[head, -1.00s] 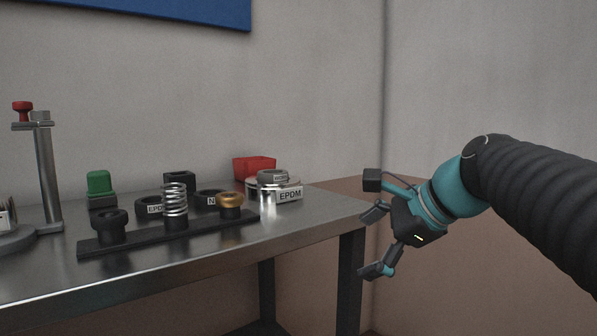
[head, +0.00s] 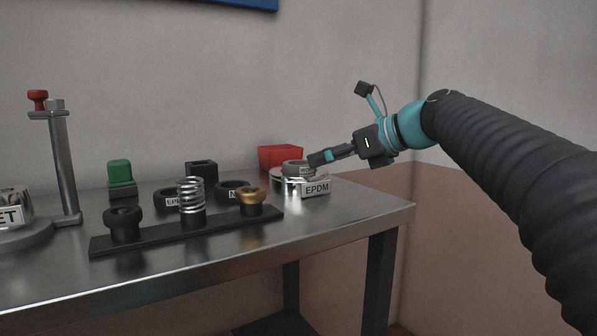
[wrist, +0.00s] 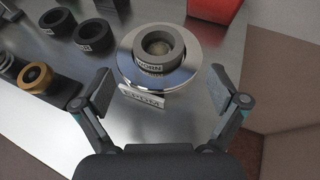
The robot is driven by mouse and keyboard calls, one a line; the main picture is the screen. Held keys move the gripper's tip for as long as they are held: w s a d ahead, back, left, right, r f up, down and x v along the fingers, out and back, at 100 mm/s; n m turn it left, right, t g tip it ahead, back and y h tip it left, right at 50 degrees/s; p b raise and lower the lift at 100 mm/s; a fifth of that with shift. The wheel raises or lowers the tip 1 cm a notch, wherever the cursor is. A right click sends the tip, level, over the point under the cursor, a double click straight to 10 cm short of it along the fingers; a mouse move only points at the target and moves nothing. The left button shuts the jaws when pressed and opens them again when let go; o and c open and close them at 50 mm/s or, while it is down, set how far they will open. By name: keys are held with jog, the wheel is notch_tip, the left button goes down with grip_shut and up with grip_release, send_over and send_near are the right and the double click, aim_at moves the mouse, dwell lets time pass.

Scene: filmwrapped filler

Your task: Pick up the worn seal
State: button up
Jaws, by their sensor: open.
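The worn seal (head: 294,163) is a grey ring with a white label that seems to read WORN. It sits in a shiny round metal dish (head: 277,175) at the right end of the table, with a plate marked EPDM (head: 317,187) in front. In the wrist view the seal (wrist: 164,36) lies inside the dish (wrist: 190,70), beyond the fingertips. My gripper (head: 318,159) is open and empty, its fingers beside the seal in the head view. In the wrist view my gripper's (wrist: 161,88) fingers spread to either side, short of the seal. Whether they touch the dish is unclear.
A red bin (head: 280,155) stands just behind the dish. Black rings (head: 232,187), a black rack (head: 190,231) with a spring (head: 191,195) and brass ring (head: 251,196), a green-topped block (head: 120,173) and a metal post (head: 63,165) stand leftward. The table's right edge is near.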

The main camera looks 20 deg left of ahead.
aim_at(303, 161)
jog(key=shift+r+b+x, duration=0.15)
jog(key=shift+b+x, duration=0.05)
jog(key=shift+x, duration=1.4)
jog(key=shift+r+b+x, duration=0.15)
jog(key=shift+x, duration=1.4)
jog(key=shift+s+a, duration=0.1)
jog(key=c, duration=1.2)
